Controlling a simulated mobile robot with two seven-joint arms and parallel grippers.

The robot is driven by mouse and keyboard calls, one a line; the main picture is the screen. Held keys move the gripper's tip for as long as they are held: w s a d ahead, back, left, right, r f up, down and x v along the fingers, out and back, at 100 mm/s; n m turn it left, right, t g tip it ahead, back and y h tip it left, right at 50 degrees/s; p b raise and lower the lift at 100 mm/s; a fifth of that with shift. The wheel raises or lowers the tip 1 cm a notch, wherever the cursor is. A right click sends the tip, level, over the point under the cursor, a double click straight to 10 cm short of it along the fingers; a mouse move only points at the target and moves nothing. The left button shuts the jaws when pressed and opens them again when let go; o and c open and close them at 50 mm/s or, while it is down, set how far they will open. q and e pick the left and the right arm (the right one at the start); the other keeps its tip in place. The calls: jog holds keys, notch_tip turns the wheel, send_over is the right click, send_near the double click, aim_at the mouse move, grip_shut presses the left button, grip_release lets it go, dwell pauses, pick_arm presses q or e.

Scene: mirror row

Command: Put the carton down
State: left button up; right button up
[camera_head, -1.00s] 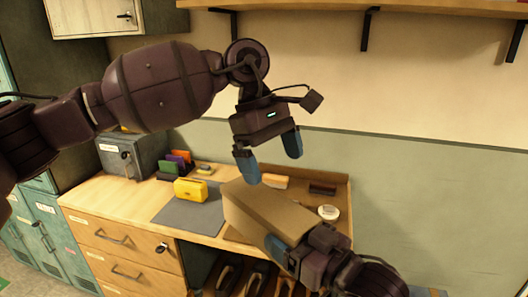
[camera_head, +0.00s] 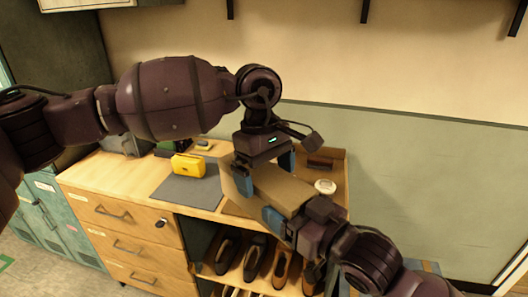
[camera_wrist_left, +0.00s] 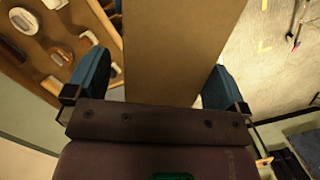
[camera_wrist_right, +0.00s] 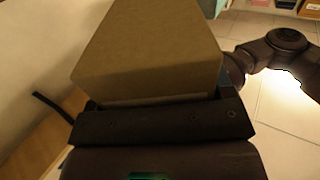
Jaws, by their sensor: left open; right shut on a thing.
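The brown carton (camera_head: 281,190) is held up in front of the counter's right part. My right gripper (camera_head: 291,212) is shut on its near right end. In the right wrist view the carton (camera_wrist_right: 150,50) fills the space ahead of the jaws. My left gripper (camera_head: 264,176) is open, over the carton's far part, with its blue fingers either side of it. In the left wrist view the carton (camera_wrist_left: 185,45) runs between the open fingers; a gap shows on the left one's side. Whether either finger touches it, I cannot tell.
A grey mat (camera_head: 187,192) with a yellow box-like thing (camera_head: 188,165) lies on the wooden counter (camera_head: 110,178). A wooden tray behind the carton holds a white round tin (camera_head: 325,187) and a dark brush (camera_head: 320,163). Shoes (camera_head: 255,257) stand on shelves below.

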pick_arm(q)
jog(key=shift+s+d+f, duration=0.15)
jog(key=shift+f, duration=1)
jog(key=c, duration=1)
jog(key=shift+c, duration=0.4)
pick_arm(e)
jog(key=o, duration=1.1)
